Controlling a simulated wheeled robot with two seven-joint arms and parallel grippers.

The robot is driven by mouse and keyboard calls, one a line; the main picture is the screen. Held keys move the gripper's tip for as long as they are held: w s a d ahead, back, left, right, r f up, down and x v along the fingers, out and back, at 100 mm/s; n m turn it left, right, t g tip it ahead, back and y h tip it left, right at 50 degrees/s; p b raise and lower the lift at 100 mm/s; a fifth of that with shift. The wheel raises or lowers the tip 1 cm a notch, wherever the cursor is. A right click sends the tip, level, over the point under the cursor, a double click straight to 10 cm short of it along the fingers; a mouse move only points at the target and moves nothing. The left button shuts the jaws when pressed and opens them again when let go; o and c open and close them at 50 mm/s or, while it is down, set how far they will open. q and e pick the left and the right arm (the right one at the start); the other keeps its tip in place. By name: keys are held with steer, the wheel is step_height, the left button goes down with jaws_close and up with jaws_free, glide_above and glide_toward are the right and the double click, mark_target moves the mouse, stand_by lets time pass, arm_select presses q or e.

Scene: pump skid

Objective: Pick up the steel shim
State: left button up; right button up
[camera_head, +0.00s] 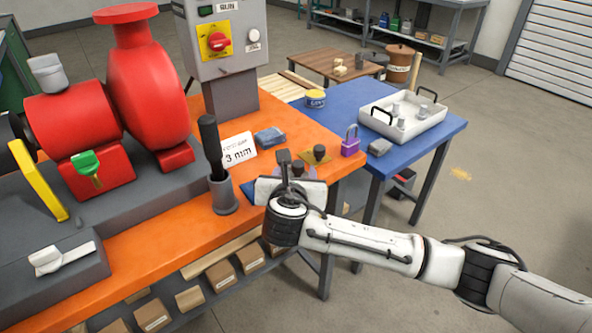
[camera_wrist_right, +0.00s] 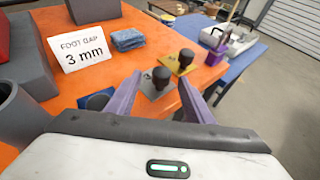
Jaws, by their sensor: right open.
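The steel shim, a grey plate with a black knob, shows in the right wrist view (camera_wrist_right: 153,92) on the orange bench. In the head view its knob (camera_head: 298,168) shows, and my gripper hides much of the plate. My right gripper (camera_head: 290,168) is open, low over the bench. In the wrist view its two fingers (camera_wrist_right: 159,84) stand on either side of the steel shim, apart from the knob. A brass shim with a black knob (camera_head: 318,155) lies just beyond; it also shows in the wrist view (camera_wrist_right: 183,63). My left gripper is not in view.
A "3 mm" sign (camera_head: 238,150), blue cloth (camera_head: 270,137) and grey cup holding a black-handled tool (camera_head: 224,197) are close by. The red pump (camera_head: 150,90) fills the left. A blue table (camera_head: 345,97) adjoins.

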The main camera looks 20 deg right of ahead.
mark_target(298, 168)
steer(key=x, duration=0.4)
steer(key=shift+w+d, duration=0.1)
steer(key=shift+d, duration=0.05)
steer(key=c, duration=1.1)
